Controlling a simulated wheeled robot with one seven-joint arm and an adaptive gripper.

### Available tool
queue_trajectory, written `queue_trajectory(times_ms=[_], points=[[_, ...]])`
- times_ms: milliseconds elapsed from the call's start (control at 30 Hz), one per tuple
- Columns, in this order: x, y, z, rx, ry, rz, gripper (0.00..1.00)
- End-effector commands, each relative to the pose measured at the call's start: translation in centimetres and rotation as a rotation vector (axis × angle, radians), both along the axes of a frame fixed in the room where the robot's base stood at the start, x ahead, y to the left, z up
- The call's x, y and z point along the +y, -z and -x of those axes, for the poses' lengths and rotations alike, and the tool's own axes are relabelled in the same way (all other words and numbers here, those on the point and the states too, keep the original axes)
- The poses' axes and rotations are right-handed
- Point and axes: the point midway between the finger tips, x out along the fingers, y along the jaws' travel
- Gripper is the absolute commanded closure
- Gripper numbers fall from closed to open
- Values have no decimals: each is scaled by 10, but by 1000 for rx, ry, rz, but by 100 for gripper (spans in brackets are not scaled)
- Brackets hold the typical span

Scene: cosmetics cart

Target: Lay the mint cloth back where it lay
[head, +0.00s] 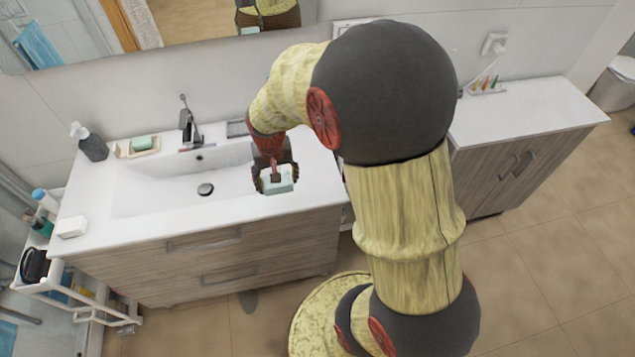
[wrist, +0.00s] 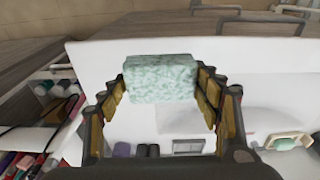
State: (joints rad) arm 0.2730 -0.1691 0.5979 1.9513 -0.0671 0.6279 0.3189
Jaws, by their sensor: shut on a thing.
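The mint cloth (head: 280,182) is a small, pale green folded block. My gripper (head: 272,172) is shut on it over the right part of the white sink counter, right of the basin, near the front edge. In the wrist view the cloth (wrist: 160,78) sits between the two fingers (wrist: 162,92), its textured face showing. I cannot tell whether its underside touches the counter.
The basin (head: 150,190) lies left of my gripper, with a tap (head: 188,125) behind. A soap dish with green soap (head: 143,143), a dark dispenser (head: 92,146) and a white block (head: 72,227) stand at left. A loaded cart (head: 60,285) stands beside the counter.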

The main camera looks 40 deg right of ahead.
Motion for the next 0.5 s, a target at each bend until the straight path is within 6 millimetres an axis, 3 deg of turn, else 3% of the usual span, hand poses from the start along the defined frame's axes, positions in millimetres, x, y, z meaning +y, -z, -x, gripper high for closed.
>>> queue_trajectory(times_ms=[467, 500], points=[[-96, 43, 13, -3, 18, 0, 56], [-100, 52, 13, -2, 16, -1, 56]])
